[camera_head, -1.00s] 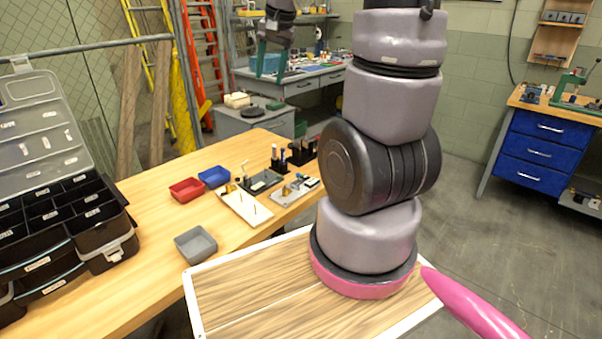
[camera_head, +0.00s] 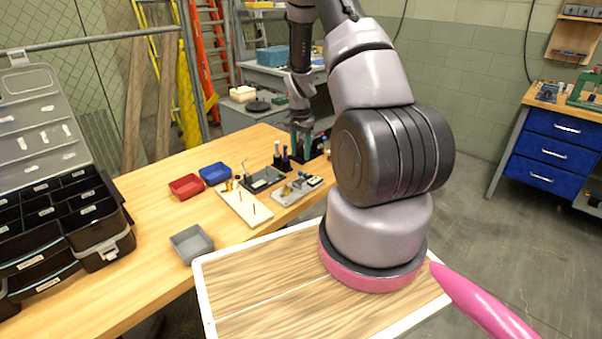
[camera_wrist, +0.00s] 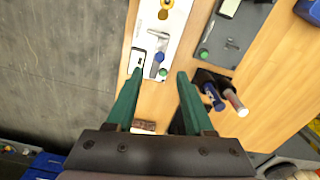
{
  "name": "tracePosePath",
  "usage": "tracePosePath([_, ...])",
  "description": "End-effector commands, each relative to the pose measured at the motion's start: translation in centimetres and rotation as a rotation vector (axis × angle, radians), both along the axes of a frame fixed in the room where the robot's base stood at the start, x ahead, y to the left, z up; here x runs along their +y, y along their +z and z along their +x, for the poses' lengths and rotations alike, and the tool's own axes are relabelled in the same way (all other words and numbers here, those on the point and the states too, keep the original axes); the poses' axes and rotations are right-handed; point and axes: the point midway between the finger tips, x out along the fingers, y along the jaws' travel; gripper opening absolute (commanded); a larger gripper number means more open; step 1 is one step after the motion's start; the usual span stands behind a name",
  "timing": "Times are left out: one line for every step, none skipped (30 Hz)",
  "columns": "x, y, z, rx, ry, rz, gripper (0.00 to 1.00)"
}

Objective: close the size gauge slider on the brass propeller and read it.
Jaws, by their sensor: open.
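The size gauge is a pale plate on the workbench, seen in the head view (camera_head: 297,189) and the wrist view (camera_wrist: 176,40). In the wrist view a brass piece (camera_wrist: 166,9), which looks like the propeller, lies on it at the top edge, partly cut off. A grey metal part (camera_wrist: 158,34), perhaps the slider, lies below the brass piece, apart from it. A white readout box (camera_wrist: 138,62) and blue and green knobs sit at the plate's near end. No reading is legible. My gripper (camera_wrist: 160,75) is open and empty above this end; it also shows in the head view (camera_head: 301,143).
A dark holder with blue and white-tipped tools (camera_wrist: 208,90) stands right of my gripper. A dark plate (camera_wrist: 232,30) lies beside the gauge. Red (camera_head: 186,187), blue (camera_head: 214,174) and grey (camera_head: 192,243) bins and an open organizer (camera_head: 60,215) are to the left.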

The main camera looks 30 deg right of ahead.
Motion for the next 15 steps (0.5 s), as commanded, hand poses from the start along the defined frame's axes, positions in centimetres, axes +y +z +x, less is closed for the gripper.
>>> tracePosePath([0.0, -1.0, -0.1, 0.004, 0.0, 0.001, 0.53])
tracePosePath([0.0, -1.6, -0.1, 0.005, 0.0, 0.002, 0.53])
tracePosePath([0.0, -2.4, -0.1, 0.004, 0.0, 0.001, 0.53])
tracePosePath([0.0, -3.0, -0.1, 0.004, -0.001, 0.001, 0.53])
tracePosePath([0.0, -3.6, -0.1, 0.004, -0.001, 0.001, 0.53])
tracePosePath([0.0, -4.3, -0.1, 0.003, -0.001, 0.002, 0.53])
tracePosePath([0.0, -4.9, -0.1, 0.004, -0.001, 0.001, 0.53])
tracePosePath([0.0, -5.5, -0.1, 0.004, 0.0, 0.001, 0.53])
tracePosePath([0.0, -6.1, -0.1, 0.003, 0.0, 0.002, 0.53])
tracePosePath([0.0, -6.6, -0.1, 0.004, 0.0, 0.002, 0.53])
tracePosePath([0.0, -7.0, -0.1, 0.002, 0.0, 0.002, 0.53])
tracePosePath([0.0, -7.5, -0.1, 0.002, 0.0, 0.001, 0.53])
tracePosePath([0.0, -7.9, -0.1, 0.002, 0.0, 0.001, 0.53])
tracePosePath([0.0, -8.2, -0.1, 0.002, -0.001, 0.001, 0.53])
tracePosePath([0.0, -8.5, 0.0, 0.001, -0.001, 0.001, 0.53])
